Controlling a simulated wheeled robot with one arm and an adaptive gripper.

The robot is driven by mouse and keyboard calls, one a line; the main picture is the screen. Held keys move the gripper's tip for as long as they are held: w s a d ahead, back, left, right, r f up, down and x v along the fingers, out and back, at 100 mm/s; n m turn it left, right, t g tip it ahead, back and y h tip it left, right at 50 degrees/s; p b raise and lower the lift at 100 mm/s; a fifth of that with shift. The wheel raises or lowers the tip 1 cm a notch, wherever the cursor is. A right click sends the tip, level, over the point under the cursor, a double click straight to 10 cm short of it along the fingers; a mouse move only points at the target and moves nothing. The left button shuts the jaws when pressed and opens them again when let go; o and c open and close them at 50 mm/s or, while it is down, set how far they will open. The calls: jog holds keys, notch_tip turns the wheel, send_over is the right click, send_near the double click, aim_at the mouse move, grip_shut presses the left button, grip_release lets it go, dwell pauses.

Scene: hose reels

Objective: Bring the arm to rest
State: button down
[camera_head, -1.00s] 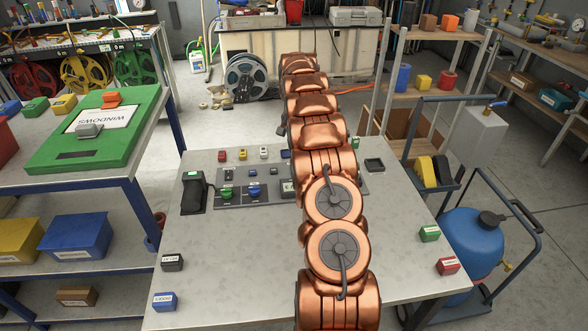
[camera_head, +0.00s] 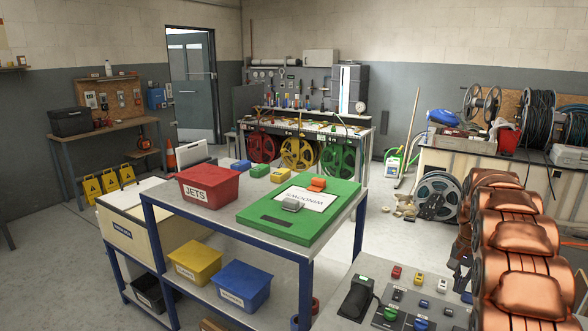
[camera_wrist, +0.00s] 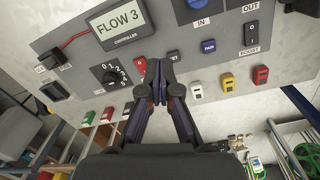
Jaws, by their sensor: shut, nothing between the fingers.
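My gripper (camera_wrist: 158,82) is shut and empty in the wrist view, its dark fingertips together over a grey control panel (camera_wrist: 165,45). The panel carries a controller (camera_wrist: 118,22) reading "FLOW 3", a black dial (camera_wrist: 110,77) and a "BOOST" rocker switch (camera_wrist: 251,33). I cannot tell whether the fingertips touch the panel. My copper-coloured arm stands at the right edge of the head view, over the grey worktable (camera_head: 345,290). The gripper itself is out of the head view.
A blue-framed bench (camera_head: 303,262) bears a red "JETS" bin (camera_head: 208,187) and a green "WINDOWS" board (camera_head: 300,212). Red, yellow (camera_head: 298,153) and green hose reels stand behind it. Open floor shows at the left.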

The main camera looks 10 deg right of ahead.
jog(key=s+a+r+n, duration=0.35)
jog(key=s+a, duration=0.35)
jog(key=a, duration=0.3)
jog(key=s+a+r+n, duration=0.2)
jog(key=s+a+r, duration=0.2)
jog(key=s+a, duration=0.5)
jog(key=s+a+f+n, duration=0.1)
jog(key=s+a+n, duration=0.1)
jog(key=s+a, duration=0.5)
jog(key=s+a+f+n+g, duration=0.1)
jog(key=s+a, duration=0.6)
jog(key=s, duration=0.7)
jog(key=shift+a+f+n, duration=0.15)
jog(key=shift+f+n, duration=0.3)
jog(key=shift+n, duration=0.8)
